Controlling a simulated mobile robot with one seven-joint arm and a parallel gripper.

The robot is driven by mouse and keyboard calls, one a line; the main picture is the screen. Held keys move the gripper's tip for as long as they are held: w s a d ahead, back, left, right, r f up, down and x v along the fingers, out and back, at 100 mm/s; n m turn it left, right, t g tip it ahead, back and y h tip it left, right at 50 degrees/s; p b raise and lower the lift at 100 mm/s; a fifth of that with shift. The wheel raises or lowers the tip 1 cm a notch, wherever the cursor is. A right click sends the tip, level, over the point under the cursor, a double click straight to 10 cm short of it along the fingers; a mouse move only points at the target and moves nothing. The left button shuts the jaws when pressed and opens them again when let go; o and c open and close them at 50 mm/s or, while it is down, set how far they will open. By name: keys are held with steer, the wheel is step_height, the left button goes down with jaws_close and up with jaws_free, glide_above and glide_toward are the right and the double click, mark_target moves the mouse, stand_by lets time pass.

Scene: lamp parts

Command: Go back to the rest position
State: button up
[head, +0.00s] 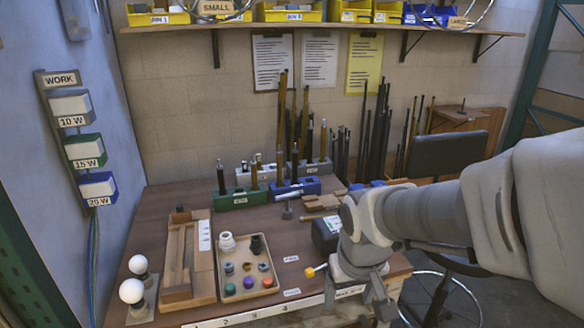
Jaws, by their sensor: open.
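My gripper (357,296) hangs at the front right edge of the wooden workbench (130,245), fingers pointing down. Its two fingers are apart, and I see nothing held between them. My arm comes in from the right and covers part of the bench's right side. A dark box with a label (325,236) stands just behind the gripper, partly hidden by the arm. A small yellow-orange knob (311,271) shows just left of the gripper; I cannot tell what it belongs to.
A tray of small parts (238,297), a wooden fixture (176,295) and two white bulbs (131,290) occupy the front left. Green (236,203) and blue (297,190) holders with upright rods stand behind. A dark chair back (447,153) is behind the arm.

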steer(key=s+d+r+m+t+p, duration=0.1)
steer(key=s+d+r, duration=0.3)
steer(key=s+r, duration=0.5)
step_height(320, 180, up, 3)
steer(key=shift+s+r+m+t+p, duration=0.2)
steer(key=shift+s+m+t+p, duration=0.1)
steer(key=shift+t+p, duration=0.55)
